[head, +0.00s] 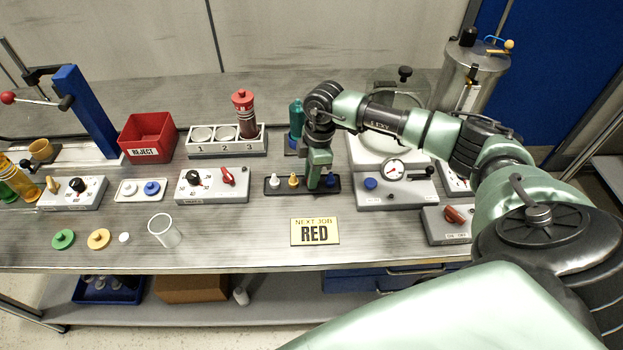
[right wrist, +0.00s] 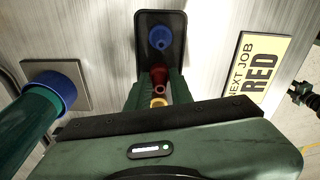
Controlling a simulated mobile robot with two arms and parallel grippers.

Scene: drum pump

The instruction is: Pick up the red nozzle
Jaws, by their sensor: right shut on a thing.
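The black nozzle tray (head: 303,190) lies mid-table, with a white nozzle (head: 275,182), a yellow nozzle (head: 294,181) and a blue nozzle (head: 331,181) standing in it. My right gripper (head: 314,184) points down over the tray between the yellow and blue nozzles. In the right wrist view its fingers are shut on the red nozzle (right wrist: 158,77), between the blue nozzle (right wrist: 160,38) and the yellow nozzle (right wrist: 158,102). The red nozzle is hidden by the gripper in the head view. I cannot tell whether it is clear of the tray. My left gripper is not in view.
A sign reading NEXT JOB RED (head: 315,231) lies in front of the tray. A teal bottle (head: 296,119) stands just behind it. A dial box (head: 212,186) is to the left, and a gauge box (head: 397,191) to the right. The front strip has free room.

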